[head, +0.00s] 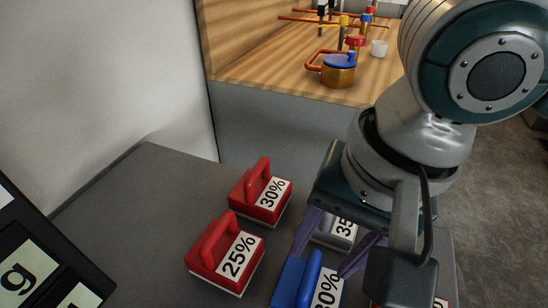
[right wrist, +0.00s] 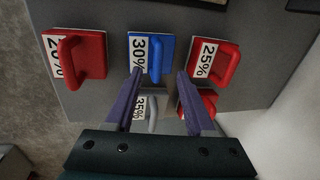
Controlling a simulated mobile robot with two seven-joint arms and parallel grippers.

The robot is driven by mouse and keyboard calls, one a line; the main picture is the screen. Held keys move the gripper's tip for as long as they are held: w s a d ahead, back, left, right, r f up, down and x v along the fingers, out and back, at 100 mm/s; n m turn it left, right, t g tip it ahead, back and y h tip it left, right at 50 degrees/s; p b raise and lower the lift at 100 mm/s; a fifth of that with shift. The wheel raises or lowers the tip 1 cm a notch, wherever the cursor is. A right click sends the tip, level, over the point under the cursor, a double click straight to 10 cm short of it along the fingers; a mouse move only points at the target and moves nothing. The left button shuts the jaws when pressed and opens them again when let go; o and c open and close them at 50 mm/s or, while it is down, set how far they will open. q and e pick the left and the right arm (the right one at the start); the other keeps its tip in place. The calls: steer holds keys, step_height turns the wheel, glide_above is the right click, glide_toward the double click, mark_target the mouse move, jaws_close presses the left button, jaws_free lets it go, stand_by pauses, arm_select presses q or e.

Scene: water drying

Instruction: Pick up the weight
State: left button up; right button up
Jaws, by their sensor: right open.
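A blue weight (head: 297,282) with a raised handle sits on the dark grey table at the bottom of the head view; the right wrist view shows it labelled 30% (right wrist: 156,52). A grey weight (head: 338,234), its label starting with 35, is behind it, partly hidden by my right gripper. Red weights marked 25% (head: 226,255) and 30% (head: 260,193) stand to the left. My right gripper (head: 322,260) is open and empty, its purple fingers pointing down over the grey and blue weights. In the right wrist view the blue handle lies ahead between the fingertips. My left gripper is out of view.
Another red weight (right wrist: 83,57), marked 20%, is at the left in the right wrist view. A dark panel (head: 50,265) fills the lower left corner of the head view. The grey tabletop (head: 130,215) is bare left of the red weights. A wooden counter (head: 260,80) holds a pot (head: 338,72).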

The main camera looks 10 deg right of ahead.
mark_target(310, 275)
steer(key=f, duration=0.2)
steer(key=shift+s+a+f, duration=0.15)
steer(key=shift+a+f, duration=0.1)
steer(key=shift+f, duration=0.05)
steer(key=f+b, duration=0.1)
steer(key=f, duration=0.1)
steer(key=w+f+b, duration=0.1)
steer(key=f, duration=0.1)
steer(key=shift+a+f, duration=0.1)
steer(key=shift+f, duration=0.1)
steer(key=shift+a+f, duration=0.1)
steer(key=shift+f, duration=0.35)
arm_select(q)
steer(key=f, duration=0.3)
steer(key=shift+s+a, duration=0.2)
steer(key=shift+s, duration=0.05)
arm_select(e)
steer(key=c, duration=0.9)
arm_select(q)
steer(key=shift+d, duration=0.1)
arm_select(e)
jaws_close()
steer(key=shift+w, duration=0.1)
